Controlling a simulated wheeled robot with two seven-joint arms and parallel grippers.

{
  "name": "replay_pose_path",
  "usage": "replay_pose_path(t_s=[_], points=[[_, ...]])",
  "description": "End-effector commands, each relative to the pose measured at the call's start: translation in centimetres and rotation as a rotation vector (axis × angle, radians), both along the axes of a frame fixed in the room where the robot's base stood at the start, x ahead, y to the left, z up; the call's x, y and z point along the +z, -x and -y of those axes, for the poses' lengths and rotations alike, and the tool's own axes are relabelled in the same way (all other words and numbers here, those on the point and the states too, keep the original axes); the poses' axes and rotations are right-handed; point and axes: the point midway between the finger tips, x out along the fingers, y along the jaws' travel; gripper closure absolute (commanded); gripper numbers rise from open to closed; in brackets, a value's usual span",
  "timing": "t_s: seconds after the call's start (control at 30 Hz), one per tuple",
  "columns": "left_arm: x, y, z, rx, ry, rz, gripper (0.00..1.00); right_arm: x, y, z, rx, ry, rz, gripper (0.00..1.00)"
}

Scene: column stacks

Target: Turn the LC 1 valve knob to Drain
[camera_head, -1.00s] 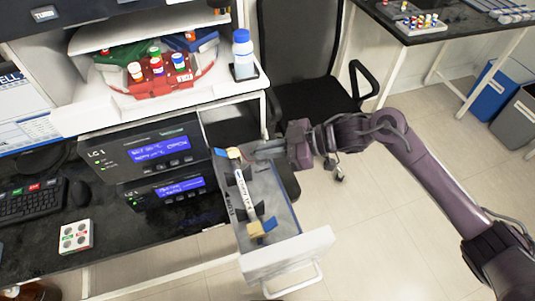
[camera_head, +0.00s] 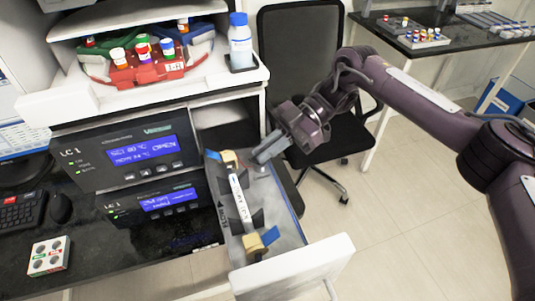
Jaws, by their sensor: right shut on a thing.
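My right gripper (camera_head: 268,148) comes in from the right, over the far right edge of the open drawer (camera_head: 291,268). Its grey fingers look closed together; what they hold I cannot make out. A gap shows between them and a beige piece (camera_head: 229,158) at the drawer's far end. A white labelled column (camera_head: 240,198) lies lengthwise in the drawer. A second beige piece (camera_head: 254,245), with a blue part (camera_head: 270,236), sits near its front end. The LC 1 unit (camera_head: 115,155) has a lit screen (camera_head: 145,151) reading OPEN. I cannot pick out a knob marked Drain. My left gripper is out of view.
A second LC 1 unit (camera_head: 155,203) sits below. A red vial rack (camera_head: 145,68) and a blue-capped bottle (camera_head: 240,42) stand on the shelf above. A black chair (camera_head: 305,70) stands behind my right gripper. Open floor (camera_head: 400,240) lies right of the drawer.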

Motion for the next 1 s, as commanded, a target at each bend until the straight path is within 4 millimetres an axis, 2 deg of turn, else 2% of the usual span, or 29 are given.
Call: replay_pose_path(t_s=[0.5,1.0], points=[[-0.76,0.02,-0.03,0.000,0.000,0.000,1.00,0.06,-0.26,-0.23,0.161,0.000,0.003,1.00],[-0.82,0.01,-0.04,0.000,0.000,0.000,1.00,0.01,-0.19,-0.30,0.192,-0.003,0.000,1.00]])
